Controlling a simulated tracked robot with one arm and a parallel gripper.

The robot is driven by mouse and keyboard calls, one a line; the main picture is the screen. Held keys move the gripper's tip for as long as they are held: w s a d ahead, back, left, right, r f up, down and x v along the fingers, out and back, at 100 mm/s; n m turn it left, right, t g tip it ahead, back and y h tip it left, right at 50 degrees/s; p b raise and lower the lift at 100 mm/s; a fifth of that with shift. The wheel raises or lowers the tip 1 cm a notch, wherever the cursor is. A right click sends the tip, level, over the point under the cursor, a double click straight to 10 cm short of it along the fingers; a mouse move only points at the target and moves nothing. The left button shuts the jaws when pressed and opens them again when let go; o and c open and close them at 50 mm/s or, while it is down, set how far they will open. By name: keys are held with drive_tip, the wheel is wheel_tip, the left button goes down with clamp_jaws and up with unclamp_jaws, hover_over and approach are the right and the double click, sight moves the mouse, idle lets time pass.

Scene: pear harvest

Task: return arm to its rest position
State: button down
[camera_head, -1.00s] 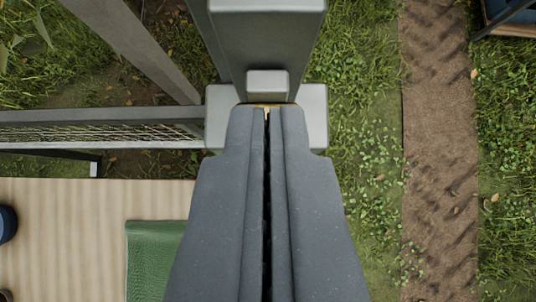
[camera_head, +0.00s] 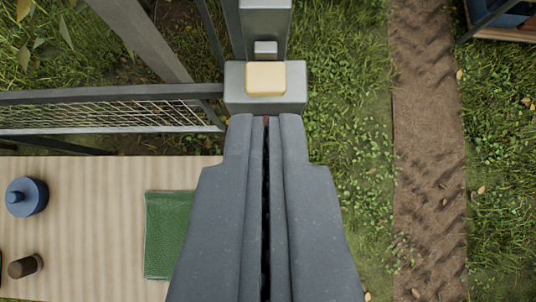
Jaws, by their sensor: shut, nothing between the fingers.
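My gripper (camera_head: 266,118) points up the picture from the bottom middle, its two long grey fingers pressed together. Nothing shows between them. The fingertips lie just below a grey metal post block (camera_head: 237,98) with a pale yellow button-like piece (camera_head: 266,78) on its top. A small gap in the picture separates the tips from the yellow piece; the height between them I cannot tell.
On the left a wooden table (camera_head: 90,195) bears a green cloth (camera_head: 168,240), a blue lidded pot (camera_head: 27,196) and a brown cylinder (camera_head: 25,266). A wire mesh rail (camera_head: 110,117) runs behind it. Grass and a dirt track (camera_head: 428,150) lie open to the right.

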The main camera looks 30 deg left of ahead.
drive_tip(key=s+d+r+m+t+h+b, duration=0.5)
drive_tip(key=s+d+r+m+t+b, duration=0.1)
drive_tip(key=s+d+r, duration=1.1)
drive_tip(key=shift+s+d+r+m+t+b, duration=0.2)
drive_tip(key=shift+s+d+m+t+b, duration=0.2)
drive_tip(key=shift+d+t+b, duration=0.4)
drive_tip(key=shift+d, duration=0.1)
